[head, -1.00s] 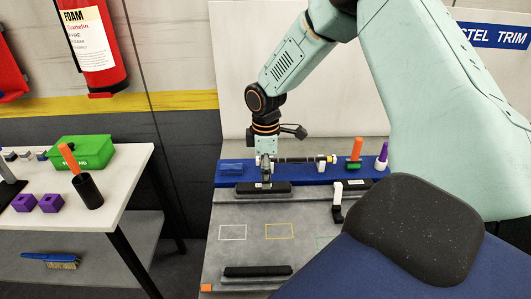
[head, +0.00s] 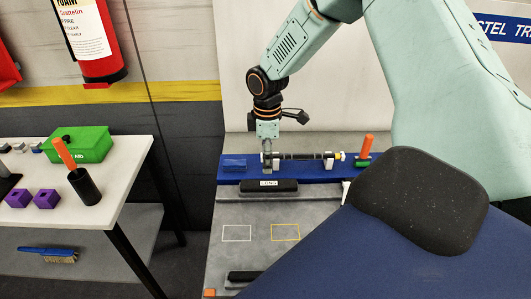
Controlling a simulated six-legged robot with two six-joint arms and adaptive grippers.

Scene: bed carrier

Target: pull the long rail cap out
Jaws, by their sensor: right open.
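A black bar with a white label reading LONG (head: 285,187) lies along the front edge of a blue board (head: 233,175); I take it to be the long rail cap. Behind it, on the board, a dark rod (head: 303,156) lies sideways with pale supports near its ends. My right gripper (head: 267,150) points down at the rod's left end, behind the bar, and is open. Its fingertips are small here, and I cannot tell whether they touch the rod. My left gripper is not in view.
An orange-handled tool (head: 366,147) stands at the board's right. Another black bar (head: 245,276) lies at the front of the grey worktop (head: 218,215), partly hidden by my dark body. The worktop's middle, with white and yellow outlines, is clear. A side table (head: 118,190) stands left.

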